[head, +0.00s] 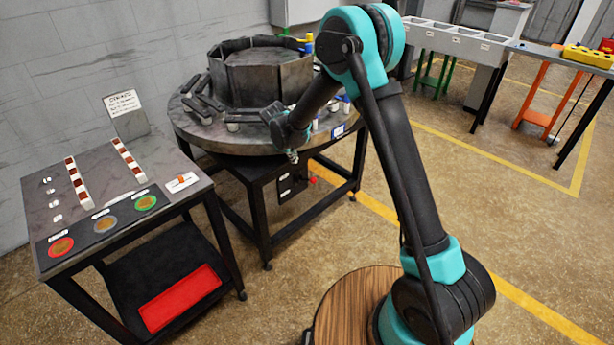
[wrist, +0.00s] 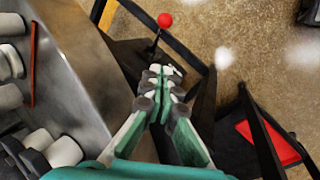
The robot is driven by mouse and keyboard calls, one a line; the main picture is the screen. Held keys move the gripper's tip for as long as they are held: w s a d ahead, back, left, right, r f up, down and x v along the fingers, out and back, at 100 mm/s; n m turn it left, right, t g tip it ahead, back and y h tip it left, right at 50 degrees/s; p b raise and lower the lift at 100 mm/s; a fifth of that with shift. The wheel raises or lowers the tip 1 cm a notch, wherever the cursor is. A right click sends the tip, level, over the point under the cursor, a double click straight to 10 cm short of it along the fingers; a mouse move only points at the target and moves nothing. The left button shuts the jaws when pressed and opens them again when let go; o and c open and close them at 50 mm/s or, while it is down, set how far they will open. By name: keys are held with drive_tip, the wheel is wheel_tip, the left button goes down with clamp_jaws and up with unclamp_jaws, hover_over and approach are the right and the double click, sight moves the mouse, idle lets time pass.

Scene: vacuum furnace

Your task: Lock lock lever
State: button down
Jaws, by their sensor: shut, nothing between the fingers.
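The lever with a red ball knob (wrist: 164,20) rises on a thin dark stalk from a black box (wrist: 140,55) in the wrist view. In the head view its red knob (head: 313,180) shows small, beside the dark box (head: 291,182) under the round table. My gripper (wrist: 161,71) is shut and empty, its fingertips below the knob in the wrist picture. No contact with the lever is visible.
The round furnace table (head: 190,125) carries a dark cylinder (head: 262,78) and several clamps and white-capped parts. A side table (head: 95,210) with coloured discs and a red tray (head: 180,298) below stands at left. Open floor lies to the right.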

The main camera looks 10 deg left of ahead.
drive_tip(key=shift+f, duration=0.1)
approach(308, 180)
drive_tip(key=a+f, duration=0.1)
drive_tip(key=a, duration=0.1)
drive_tip(key=shift+w+d+f, duration=0.3)
drive_tip(key=shift+d+f, duration=0.45)
drive_tip(key=shift+d, duration=0.1)
drive_tip(key=shift+w+d+f, duration=0.3)
drive_tip(key=shift+d+f, duration=0.45)
drive_tip(key=shift+d, duration=0.05)
drive_tip(key=shift+f, duration=0.1)
